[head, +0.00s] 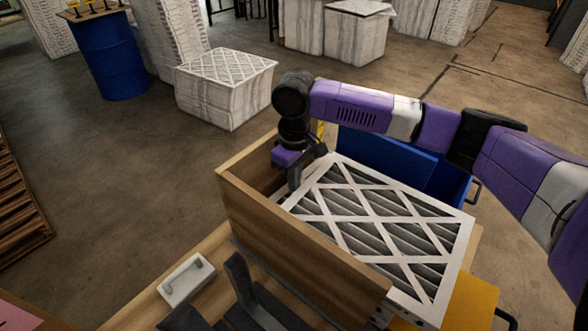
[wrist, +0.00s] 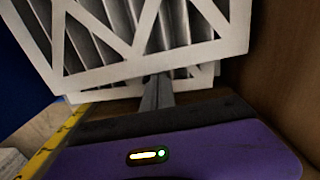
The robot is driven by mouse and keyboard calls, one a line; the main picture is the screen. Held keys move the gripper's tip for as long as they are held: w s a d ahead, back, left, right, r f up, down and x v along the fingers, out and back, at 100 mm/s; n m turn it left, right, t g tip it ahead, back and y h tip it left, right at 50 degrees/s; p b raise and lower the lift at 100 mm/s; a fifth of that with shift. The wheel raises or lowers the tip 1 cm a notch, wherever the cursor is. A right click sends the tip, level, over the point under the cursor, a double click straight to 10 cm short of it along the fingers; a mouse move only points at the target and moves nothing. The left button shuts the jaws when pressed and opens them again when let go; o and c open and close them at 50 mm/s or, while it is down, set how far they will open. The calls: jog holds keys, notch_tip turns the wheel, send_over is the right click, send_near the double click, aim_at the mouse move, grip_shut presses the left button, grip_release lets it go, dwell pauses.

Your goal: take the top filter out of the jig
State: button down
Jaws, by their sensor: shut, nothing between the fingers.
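The top filter (head: 385,232), a white lattice frame over grey pleats, lies in the wooden jig (head: 300,235), with its far right side reaching toward the blue bin. In the wrist view the filter (wrist: 150,62) fills the top, and a second white frame edge (wrist: 205,82) shows just below it. My gripper (head: 294,182) points down at the filter's left end, inside the jig's corner. Its fingers (wrist: 157,90) are together and empty, close to the filter's edge. I cannot tell whether they touch it.
A blue bin (head: 390,160) stands behind the jig. A small white block with a handle (head: 187,278) lies on the bench at left. A yellow piece (head: 470,305) is at front right. Boxed filters (head: 225,90) and a blue drum (head: 110,58) stand on the floor behind.

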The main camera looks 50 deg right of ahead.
aim_at(307, 191)
jog(key=shift+f, duration=0.2)
jog(key=shift+s+d+p, duration=0.15)
jog(key=shift+s+p, duration=0.6)
jog(key=shift+s, duration=1.2)
